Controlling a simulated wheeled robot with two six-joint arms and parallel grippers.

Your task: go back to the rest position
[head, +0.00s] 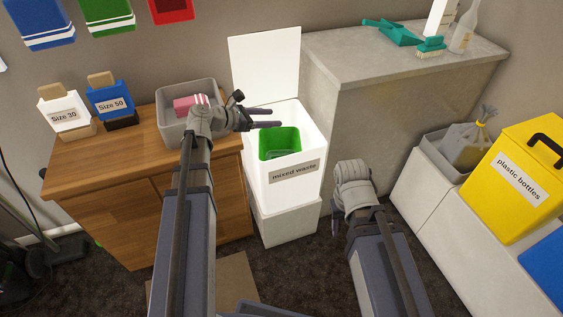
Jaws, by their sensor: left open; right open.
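My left gripper (275,118) is open and empty. Its two dark fingers are apart and point right, in front of the white bin's upper opening. My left arm reaches up from the bottom of the view, past the wooden cabinet's right side. My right gripper (335,226) is mostly hidden by its own wrist and points down over the dark carpet, right of the white bin. The little of it that shows has nothing visible in it, and it is open.
A white bin (285,188) labelled mixed waste stands with its lid up and a green container (279,143) inside. The wooden cabinet (90,172) holds a grey tray (175,132). A grey counter (400,60) stands behind. A yellow bin (515,190) is at right.

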